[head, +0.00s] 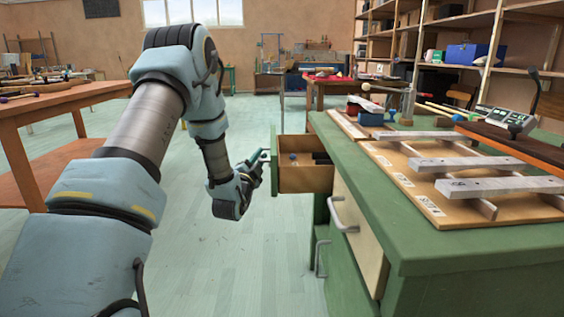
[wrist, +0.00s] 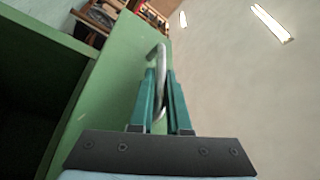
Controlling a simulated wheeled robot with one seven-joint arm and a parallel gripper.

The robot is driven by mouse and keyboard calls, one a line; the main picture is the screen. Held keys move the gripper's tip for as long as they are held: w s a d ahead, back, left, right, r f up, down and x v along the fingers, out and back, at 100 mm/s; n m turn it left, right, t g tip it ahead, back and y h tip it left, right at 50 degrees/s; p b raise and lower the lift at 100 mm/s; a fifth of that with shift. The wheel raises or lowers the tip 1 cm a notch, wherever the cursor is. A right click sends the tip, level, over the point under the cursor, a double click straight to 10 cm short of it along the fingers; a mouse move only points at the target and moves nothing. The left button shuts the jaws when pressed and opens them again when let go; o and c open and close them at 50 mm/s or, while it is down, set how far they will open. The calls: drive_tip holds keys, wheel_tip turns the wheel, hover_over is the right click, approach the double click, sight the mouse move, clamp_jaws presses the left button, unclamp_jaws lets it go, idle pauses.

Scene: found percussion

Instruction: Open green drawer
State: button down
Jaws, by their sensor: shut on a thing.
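The green drawer (head: 274,174) is pulled out of the far end of the green bench and stands open in the head view. Its wooden inside holds a small blue item and some dark items. My gripper (head: 260,163) is at the outer side of the drawer's green front. In the wrist view my gripper (wrist: 160,78) has its two teal fingers closed around the silver curved handle (wrist: 161,55) on the green drawer front (wrist: 118,85). The handle is hidden behind my gripper in the head view.
The green bench (head: 440,245) bears metal bars on wooden boards. A cream drawer (head: 357,228) with a silver handle is in its near side, shut. A wooden workbench (head: 65,100) stands at left. The pale floor (head: 255,260) left of the bench is clear.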

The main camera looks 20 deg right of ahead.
drive_tip(key=w+a+b, duration=0.1)
drive_tip(key=w+a, duration=0.1)
drive_tip(key=a, duration=0.5)
drive_tip(key=c, duration=0.9)
unclamp_jaws()
drive_tip(key=v, duration=1)
drive_tip(key=shift+s+a, duration=0.25)
